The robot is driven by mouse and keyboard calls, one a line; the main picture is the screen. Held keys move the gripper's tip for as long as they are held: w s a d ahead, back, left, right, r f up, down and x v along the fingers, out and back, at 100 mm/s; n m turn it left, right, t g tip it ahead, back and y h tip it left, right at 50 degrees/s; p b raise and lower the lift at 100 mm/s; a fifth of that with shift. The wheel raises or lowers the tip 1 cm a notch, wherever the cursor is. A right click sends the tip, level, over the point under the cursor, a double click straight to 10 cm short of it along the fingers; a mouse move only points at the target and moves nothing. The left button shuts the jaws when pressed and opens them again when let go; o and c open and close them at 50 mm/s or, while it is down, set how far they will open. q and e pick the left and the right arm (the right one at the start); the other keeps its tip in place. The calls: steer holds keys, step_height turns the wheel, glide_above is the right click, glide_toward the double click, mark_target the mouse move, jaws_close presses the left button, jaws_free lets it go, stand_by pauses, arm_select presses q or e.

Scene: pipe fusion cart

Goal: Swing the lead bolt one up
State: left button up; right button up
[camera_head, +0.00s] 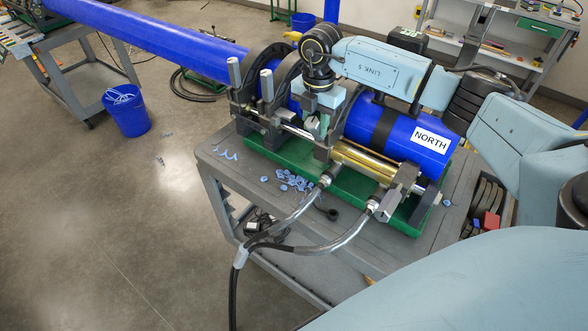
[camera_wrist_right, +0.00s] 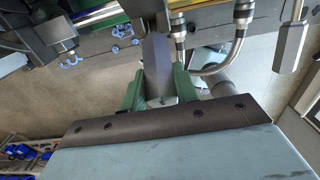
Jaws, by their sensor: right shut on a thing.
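Another bolt (camera_wrist_right: 290,45) shows apart at the right there. The held bolt's lower joint is hidden. My left gripper is out of view.
Two hydraulic hoses (camera_head: 300,207) run from the machine's front over the grey cart edge (camera_head: 270,250). Blue shavings (camera_head: 290,181) lie on the cart top. The long blue pipe (camera_head: 165,35) extends to the back left. A blue bucket (camera_head: 126,113) stands on open floor.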

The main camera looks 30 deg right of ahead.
steer(key=shift+w+d+r, duration=0.25)
steer(key=shift+d+r, duration=0.05)
steer(key=shift+d, duration=0.25)
steer(key=shift+w+d+r, duration=0.2)
steer(key=shift+w+d, duration=0.05)
steer(key=shift+d, duration=0.3)
steer(key=shift+w+d+r, duration=0.2)
steer(key=shift+d, duration=0.35)
steer(key=shift+w+d+r+b, duration=0.1)
steer(key=shift+w+d+b, duration=0.15)
steer(key=shift+d, duration=0.35)
steer(key=shift+w+d+b, duration=0.1)
steer(key=shift+w+d, duration=0.1)
steer(key=shift+d, duration=0.45)
steer(key=shift+w+d+b, duration=0.35)
steer(key=shift+w+d, duration=0.05)
steer(key=shift+d, duration=0.65)
